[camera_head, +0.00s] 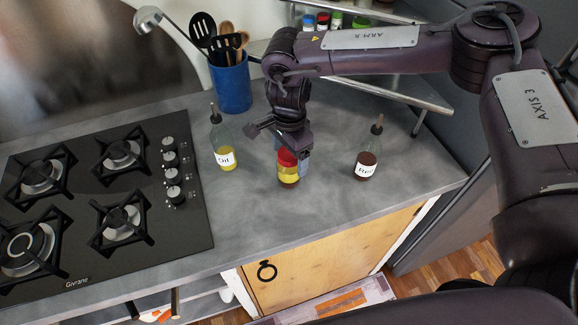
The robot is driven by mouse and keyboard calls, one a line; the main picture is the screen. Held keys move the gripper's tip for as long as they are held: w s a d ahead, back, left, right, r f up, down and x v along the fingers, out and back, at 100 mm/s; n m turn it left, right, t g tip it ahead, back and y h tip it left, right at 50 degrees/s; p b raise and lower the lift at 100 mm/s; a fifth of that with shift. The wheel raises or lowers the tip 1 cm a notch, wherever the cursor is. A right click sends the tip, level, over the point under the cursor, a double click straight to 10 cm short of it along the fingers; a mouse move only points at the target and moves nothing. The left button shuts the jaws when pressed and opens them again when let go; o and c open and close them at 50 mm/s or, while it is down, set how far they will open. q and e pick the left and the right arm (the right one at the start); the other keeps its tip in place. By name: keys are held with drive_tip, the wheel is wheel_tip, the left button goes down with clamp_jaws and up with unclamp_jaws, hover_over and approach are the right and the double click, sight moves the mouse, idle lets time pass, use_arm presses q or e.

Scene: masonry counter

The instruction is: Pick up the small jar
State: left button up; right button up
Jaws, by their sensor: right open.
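The small jar (288,174) has a red lid and a yellow label and stands upright on the grey counter (240,220). My right gripper (291,154) comes down from above and behind it. It is open, with its fingertips close around the jar's lid. One finger is behind the jar and one is at its right side. I cannot tell whether either touches it. My left gripper is not in view.
An oil bottle (223,155) stands left of the jar and a dark red bottle (367,165) stands right. A blue utensil holder (231,88) is behind. A gas hob (100,240) fills the left. The counter in front is clear.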

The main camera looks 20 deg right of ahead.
drive_tip(key=shift+c, duration=0.5)
drive_tip(key=shift+s, duration=0.1)
clamp_jaws()
drive_tip(key=shift+r, duration=0.1)
